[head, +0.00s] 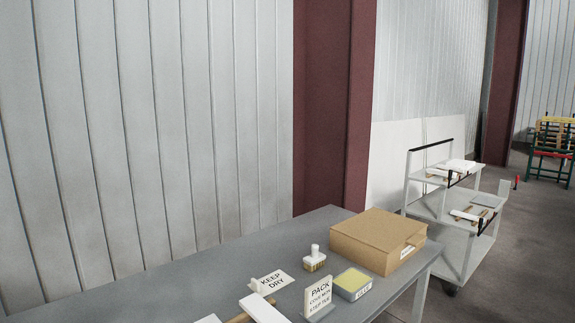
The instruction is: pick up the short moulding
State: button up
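No piece in view is clearly marked as the short moulding. A white strip (264,307) lies at the bottom edge of the head view on the grey table (190,275), partly cut off by the frame. A tan strip (237,318) shows just left of it, and a white piece (208,319) beside that is mostly cut off. I cannot tell if any of these is the short moulding. My gripper is not in view.
A grey shelf cart (458,240) holding white pieces stands at right. The table's back left is clear.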

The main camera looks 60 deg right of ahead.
aim_at(441, 173)
jog(key=z, duration=3.2)
